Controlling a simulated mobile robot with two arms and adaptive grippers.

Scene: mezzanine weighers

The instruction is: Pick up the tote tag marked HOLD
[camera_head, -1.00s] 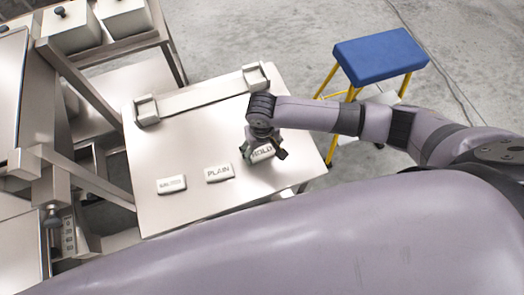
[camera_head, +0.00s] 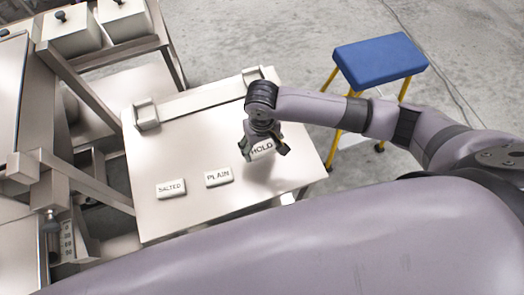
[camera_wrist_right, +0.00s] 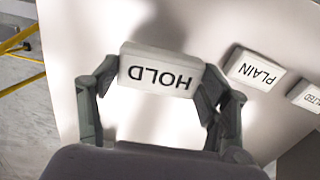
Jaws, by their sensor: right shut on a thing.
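The white tote tag marked HOLD (camera_head: 262,147) is between the fingers of my right gripper (camera_head: 264,151), over the right part of the steel table. In the right wrist view the HOLD tag (camera_wrist_right: 158,74) reads upside down, and the right gripper (camera_wrist_right: 158,85) has a finger against each end of it. The gripper is shut on the tag. A shadow lies on the table below, and the tag looks raised off the surface. My left gripper is not in view.
The PLAIN tag (camera_head: 219,177) and the SALTED tag (camera_head: 171,188) lie on the steel table (camera_head: 185,140) to the left. A raised bar with end brackets (camera_head: 147,114) runs along the table's back. A blue-topped stool (camera_head: 380,60) stands behind right. Steel framing (camera_head: 85,95) stands at left.

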